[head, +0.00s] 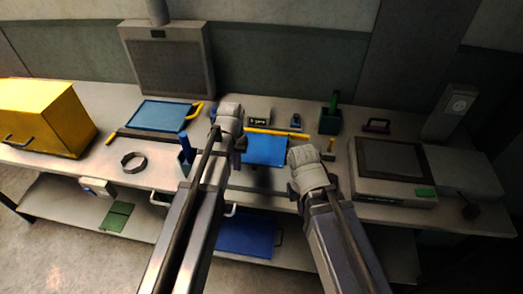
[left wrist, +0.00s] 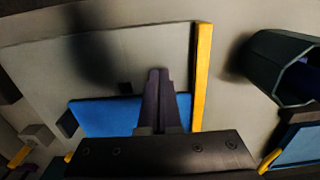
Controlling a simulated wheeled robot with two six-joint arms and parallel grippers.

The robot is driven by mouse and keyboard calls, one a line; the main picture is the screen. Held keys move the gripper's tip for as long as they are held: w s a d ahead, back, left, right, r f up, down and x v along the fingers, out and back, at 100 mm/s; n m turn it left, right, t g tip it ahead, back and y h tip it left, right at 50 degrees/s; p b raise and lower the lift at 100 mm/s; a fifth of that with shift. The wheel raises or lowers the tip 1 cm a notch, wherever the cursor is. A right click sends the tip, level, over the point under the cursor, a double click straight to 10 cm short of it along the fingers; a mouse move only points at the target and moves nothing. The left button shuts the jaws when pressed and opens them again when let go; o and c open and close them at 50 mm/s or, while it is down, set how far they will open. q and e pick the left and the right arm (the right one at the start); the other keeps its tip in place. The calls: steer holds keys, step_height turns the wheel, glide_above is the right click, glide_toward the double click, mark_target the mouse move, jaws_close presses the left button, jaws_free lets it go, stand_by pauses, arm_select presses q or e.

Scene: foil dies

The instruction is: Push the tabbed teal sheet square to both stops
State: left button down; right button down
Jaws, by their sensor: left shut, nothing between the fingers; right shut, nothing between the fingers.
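The teal sheet (head: 264,150), which looks blue here, lies flat on a grey plate at the middle of the bench. It also shows in the left wrist view (left wrist: 104,116). A long yellow stop bar (head: 275,132) runs along its far side; in the left wrist view the bar (left wrist: 202,75) stands beside the sheet's right edge. Whether they touch I cannot tell. A small yellow-topped block (head: 329,152) stands to the sheet's right. My left gripper (left wrist: 158,72) is shut and empty, over the sheet. My right gripper (head: 291,188) is shut and empty, near the sheet's front right.
A dark cup with a blue stick (head: 186,157) stands left of the sheet. A blue tray (head: 160,115), a dark ring (head: 133,162) and a yellow box (head: 45,118) are further left. A grey machine (head: 393,172) stands right. Small items line the back.

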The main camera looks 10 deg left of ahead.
arm_select(q)
steer(key=shift+f+b, duration=0.6)
steer(key=shift+f, duration=0.05)
steer(key=shift+r, duration=0.1)
stand_by(0.4)
steer(key=shift+w, duration=0.2)
steer(key=shift+w, duration=1.4)
steer(key=shift+s, duration=0.15)
steer(key=shift+s, duration=0.55)
steer(key=shift+r, duration=0.15)
